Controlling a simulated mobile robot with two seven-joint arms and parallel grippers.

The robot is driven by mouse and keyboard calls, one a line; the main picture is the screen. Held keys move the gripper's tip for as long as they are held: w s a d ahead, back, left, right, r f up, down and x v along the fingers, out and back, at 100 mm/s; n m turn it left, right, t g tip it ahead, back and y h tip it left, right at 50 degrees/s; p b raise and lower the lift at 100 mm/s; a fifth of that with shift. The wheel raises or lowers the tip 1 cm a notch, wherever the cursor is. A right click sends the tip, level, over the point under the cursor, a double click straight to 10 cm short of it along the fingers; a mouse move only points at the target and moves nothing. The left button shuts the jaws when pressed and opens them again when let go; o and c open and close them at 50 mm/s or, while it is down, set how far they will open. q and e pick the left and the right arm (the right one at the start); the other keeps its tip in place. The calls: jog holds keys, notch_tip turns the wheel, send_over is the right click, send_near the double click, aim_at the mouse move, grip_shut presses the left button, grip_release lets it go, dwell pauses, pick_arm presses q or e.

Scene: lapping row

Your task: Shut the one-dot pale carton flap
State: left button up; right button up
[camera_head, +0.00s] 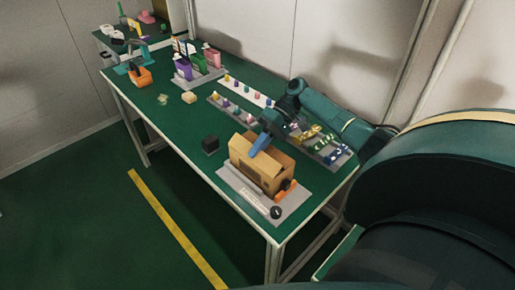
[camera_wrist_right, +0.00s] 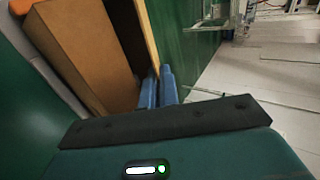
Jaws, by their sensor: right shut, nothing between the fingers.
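A tan carton (camera_head: 248,163) stands on a grey mat (camera_head: 234,184) near the front right end of the green table. A flap (camera_head: 277,170) slopes across its top, and the carton looks partly open; I cannot make out a one-dot mark. My right gripper (camera_head: 254,149) reaches in from the right, its blue fingers shut and empty at the carton's top. In the right wrist view the fingertips (camera_wrist_right: 158,75) are together beside the edge of a thin tan panel (camera_wrist_right: 149,30), with the carton's brown wall (camera_wrist_right: 82,45) at left. I cannot tell if they touch it. My left gripper is not in view.
A black block (camera_head: 210,144) stands left of the carton. An orange item (camera_head: 286,190) and a dark round item (camera_head: 276,212) are at its right front. Trays of small coloured parts (camera_head: 240,110) lie behind. Bare table (camera_head: 180,125) is free to the left.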

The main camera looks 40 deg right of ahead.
jog(key=o, duration=0.5)
